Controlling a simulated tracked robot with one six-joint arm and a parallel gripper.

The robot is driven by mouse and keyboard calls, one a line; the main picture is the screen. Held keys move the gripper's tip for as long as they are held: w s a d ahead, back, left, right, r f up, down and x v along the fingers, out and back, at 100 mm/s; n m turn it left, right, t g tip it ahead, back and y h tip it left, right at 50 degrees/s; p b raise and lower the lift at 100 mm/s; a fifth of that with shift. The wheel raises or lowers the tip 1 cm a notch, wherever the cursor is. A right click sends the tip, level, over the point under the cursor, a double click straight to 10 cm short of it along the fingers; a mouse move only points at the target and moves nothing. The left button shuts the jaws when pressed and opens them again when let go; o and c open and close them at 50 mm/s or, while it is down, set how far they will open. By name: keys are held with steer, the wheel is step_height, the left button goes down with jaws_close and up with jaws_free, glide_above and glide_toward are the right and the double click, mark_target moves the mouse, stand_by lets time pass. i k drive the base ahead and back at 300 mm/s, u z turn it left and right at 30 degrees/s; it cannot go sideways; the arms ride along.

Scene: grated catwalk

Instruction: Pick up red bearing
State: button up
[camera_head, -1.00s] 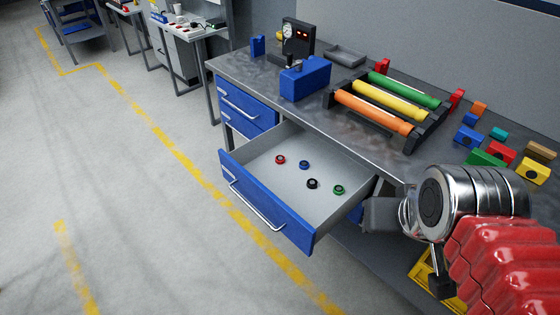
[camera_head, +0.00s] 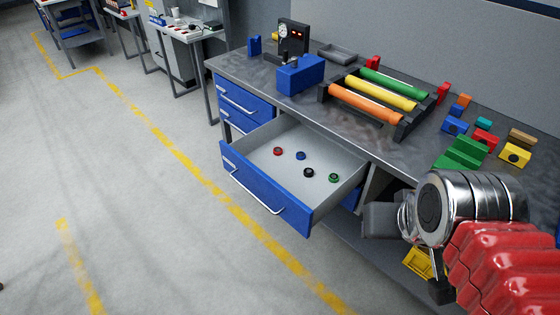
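The red bearing (camera_head: 278,151) is a small red ring with a dark centre. It lies in an open blue-fronted drawer (camera_head: 265,185), at the left of several bearings. A blue bearing (camera_head: 300,156) is just to its right. A black bearing (camera_head: 308,173) and a green bearing (camera_head: 334,178) lie further right. My arm, with red bellows and a metal joint, fills the lower right. Its dark end, my gripper (camera_head: 382,220), is right of the drawer and well away from the red bearing. Its fingers cannot be made out clearly.
The metal workbench (camera_head: 235,66) above carries a blue vise (camera_head: 301,75), a rack of coloured rollers (camera_head: 380,92) and several coloured blocks at right. A yellow crate (camera_head: 418,263) is low under my arm. Open floor with yellow lines lies to the left.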

mark_target(278, 150)
steer(key=k, duration=0.4)
steer(key=u, duration=0.2)
steer(key=i, duration=0.4)
steer(key=u, duration=0.75)
steer(key=i, duration=0.55)
steer(key=u, duration=0.65)
steer(key=i, duration=1.5)
steer(key=z, duration=0.55)
steer(key=i, duration=0.6)
steer(key=z, duration=0.35)
